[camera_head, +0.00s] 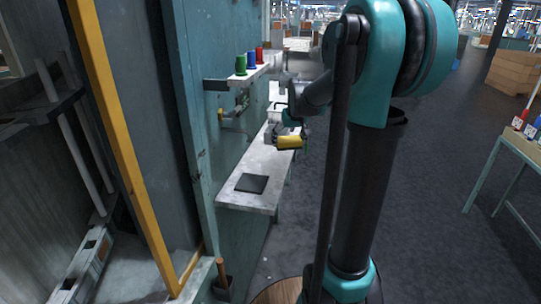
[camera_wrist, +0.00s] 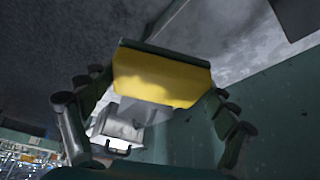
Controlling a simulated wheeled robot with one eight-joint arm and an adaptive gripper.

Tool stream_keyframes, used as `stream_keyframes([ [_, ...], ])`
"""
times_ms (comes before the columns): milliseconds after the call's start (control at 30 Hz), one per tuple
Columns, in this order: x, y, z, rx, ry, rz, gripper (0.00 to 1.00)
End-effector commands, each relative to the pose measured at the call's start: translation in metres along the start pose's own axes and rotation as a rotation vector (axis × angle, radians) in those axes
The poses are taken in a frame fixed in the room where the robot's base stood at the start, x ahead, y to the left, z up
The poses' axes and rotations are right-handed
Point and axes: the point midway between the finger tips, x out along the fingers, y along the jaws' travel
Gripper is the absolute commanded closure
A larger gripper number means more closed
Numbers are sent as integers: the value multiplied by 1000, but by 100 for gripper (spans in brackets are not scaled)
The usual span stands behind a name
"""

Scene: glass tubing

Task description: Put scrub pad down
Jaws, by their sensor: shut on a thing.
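The scrub pad (camera_wrist: 160,78) is a yellow block with a dark green face. It spans between the fingers of my gripper (camera_wrist: 155,100) in the wrist view, and the gripper is shut on it. In the head view my gripper (camera_head: 300,134) holds the yellow pad (camera_head: 288,143) over the narrow grey bench along the wall. I cannot tell whether the pad touches the bench top. Part of the gripper is hard to make out in the head view.
The grey bench (camera_head: 240,196) has a flat black square (camera_head: 252,183) on its near end, with bare surface around it. A small shelf above holds green (camera_head: 241,65), blue (camera_head: 251,58) and red (camera_head: 259,54) items. A white container (camera_head: 276,112) stands farther back.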

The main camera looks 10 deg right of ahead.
Motion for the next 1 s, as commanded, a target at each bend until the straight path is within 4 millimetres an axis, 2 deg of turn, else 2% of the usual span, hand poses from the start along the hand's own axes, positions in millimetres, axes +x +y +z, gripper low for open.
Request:
stream_keyframes([
  [100,6,-27,-12,-5,0,-2,60],
  [300,13,-63,-29,-3,0,-2,60],
  [433,31,-62,-21,1,0,1,60],
  [667,48,-61,-13,1,0,0,60],
  [833,70,-61,-3,1,0,0,60],
  [1000,78,-65,-1,0,0,0,60],
])
